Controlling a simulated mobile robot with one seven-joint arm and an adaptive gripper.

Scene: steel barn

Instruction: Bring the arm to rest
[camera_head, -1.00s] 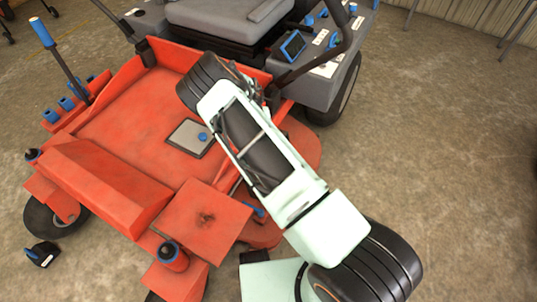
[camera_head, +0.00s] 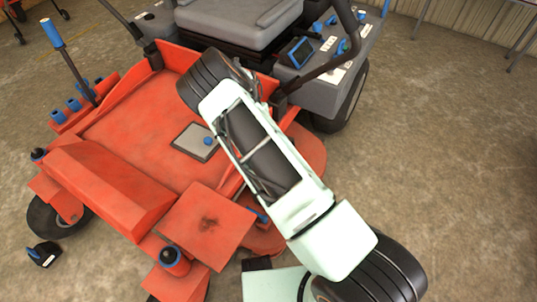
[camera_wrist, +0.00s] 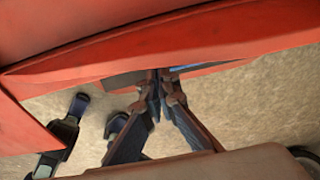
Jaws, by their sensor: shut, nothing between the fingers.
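My arm (camera_head: 262,155) reaches from the lower right of the head view up over the red deck of a ride-on mower. Its far black joint (camera_head: 213,82) is above the deck, near the seat. My gripper is hidden in the head view. In the wrist view my gripper (camera_wrist: 160,76) shows with its two dark fingers meeting at the tips, shut and empty. The tips are close to a red edge of the mower (camera_wrist: 200,50) in that picture; I cannot tell whether they touch.
The red mower deck (camera_head: 120,120) fills the left and middle, with a grey seat (camera_head: 235,12) and a side console (camera_head: 330,75) behind. A black and blue object (camera_head: 44,254) lies on the floor at lower left. Bare floor (camera_head: 450,160) is free on the right.

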